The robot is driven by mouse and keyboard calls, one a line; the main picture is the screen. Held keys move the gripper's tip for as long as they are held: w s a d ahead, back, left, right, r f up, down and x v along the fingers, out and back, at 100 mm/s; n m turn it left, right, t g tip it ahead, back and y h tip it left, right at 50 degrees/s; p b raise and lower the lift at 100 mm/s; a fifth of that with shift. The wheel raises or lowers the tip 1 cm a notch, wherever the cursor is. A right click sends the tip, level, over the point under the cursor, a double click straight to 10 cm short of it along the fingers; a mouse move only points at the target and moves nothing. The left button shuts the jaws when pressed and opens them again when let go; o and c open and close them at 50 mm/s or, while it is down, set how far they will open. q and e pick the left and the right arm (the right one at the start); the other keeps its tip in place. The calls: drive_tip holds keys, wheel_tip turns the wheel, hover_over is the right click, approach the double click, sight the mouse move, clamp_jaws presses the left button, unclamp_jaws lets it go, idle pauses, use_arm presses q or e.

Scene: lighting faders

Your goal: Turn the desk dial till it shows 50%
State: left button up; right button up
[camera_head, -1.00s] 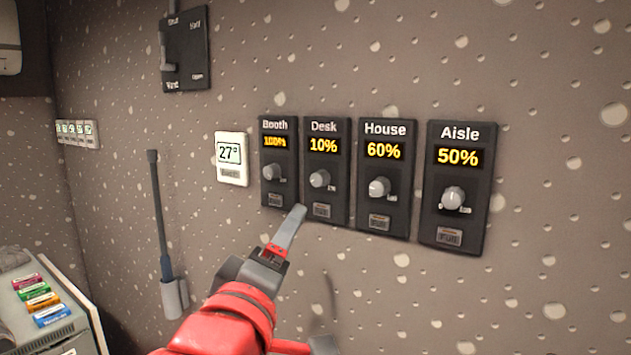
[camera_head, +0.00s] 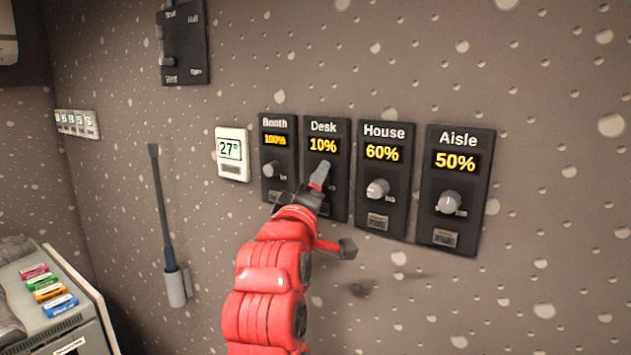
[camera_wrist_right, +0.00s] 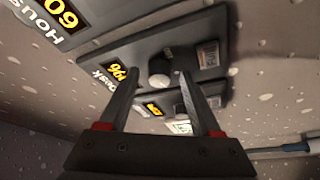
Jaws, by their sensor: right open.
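I cannot tell whether either finger touches the dial. My left gripper is not in view.
The Booth panel (camera_head: 275,123) at 100% is close on the left, and the House panel (camera_head: 384,132) at 60% on the right. The Aisle panel (camera_head: 457,140) at 50% is farther right. A white thermostat (camera_head: 231,153) reads 27°. The wall below the panels is bare.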

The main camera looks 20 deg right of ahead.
clamp_jaws()
idle(0.3)
